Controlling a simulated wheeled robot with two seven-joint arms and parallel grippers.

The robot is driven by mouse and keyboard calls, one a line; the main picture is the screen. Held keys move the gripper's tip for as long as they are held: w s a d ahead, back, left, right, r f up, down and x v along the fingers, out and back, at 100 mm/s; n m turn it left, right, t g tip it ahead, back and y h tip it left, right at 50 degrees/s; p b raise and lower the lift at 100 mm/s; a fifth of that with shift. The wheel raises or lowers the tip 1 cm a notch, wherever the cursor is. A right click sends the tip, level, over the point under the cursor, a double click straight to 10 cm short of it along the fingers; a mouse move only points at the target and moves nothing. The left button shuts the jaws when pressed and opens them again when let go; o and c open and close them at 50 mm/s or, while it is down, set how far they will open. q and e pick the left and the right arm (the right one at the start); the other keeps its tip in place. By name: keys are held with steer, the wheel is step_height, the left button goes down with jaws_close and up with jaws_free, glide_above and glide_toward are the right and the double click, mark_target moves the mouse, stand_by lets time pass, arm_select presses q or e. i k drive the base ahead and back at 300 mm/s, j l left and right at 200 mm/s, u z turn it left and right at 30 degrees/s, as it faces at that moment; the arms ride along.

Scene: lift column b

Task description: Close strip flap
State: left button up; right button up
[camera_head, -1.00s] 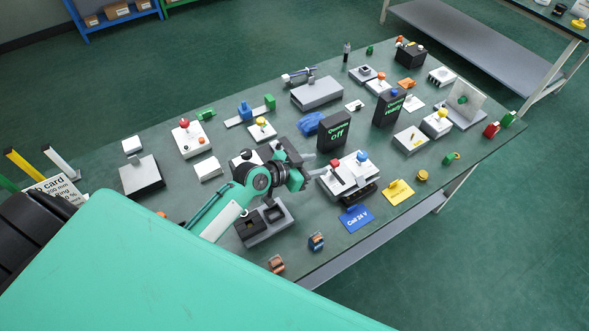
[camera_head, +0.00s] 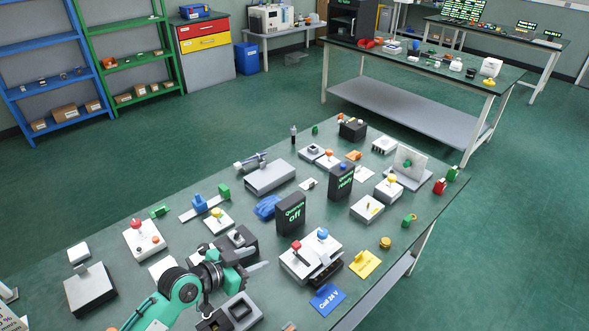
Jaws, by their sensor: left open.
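No part is clearly marked as the strip flap, so I cannot tell for sure which one it is. A pale upright panel (camera_head: 410,161) with a green knob stands raised from a grey base at the table's right end. A white box (camera_head: 298,264) with a red and a blue knob has a dark strip (camera_head: 327,272) along its front right side. My left gripper (camera_head: 250,263) is open and empty, just left of this white box. Its arm hides part of the table at the lower left. My right gripper is out of view.
Two dark boxes reading "off" (camera_head: 291,214) and "ready" (camera_head: 341,182) stand behind the white box. A yellow card (camera_head: 365,263) and a blue card (camera_head: 327,299) lie in front. Small devices crowd the dark green table (camera_head: 400,235). The floor (camera_head: 500,250) to the right is clear.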

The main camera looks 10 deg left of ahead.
mark_target(325, 259)
steer(key=k+l, duration=0.3)
steer(key=k, duration=0.15)
steer(key=k+l, duration=0.3)
steer(key=k, duration=0.15)
steer(key=k+l, duration=0.3)
steer(key=k, duration=0.15)
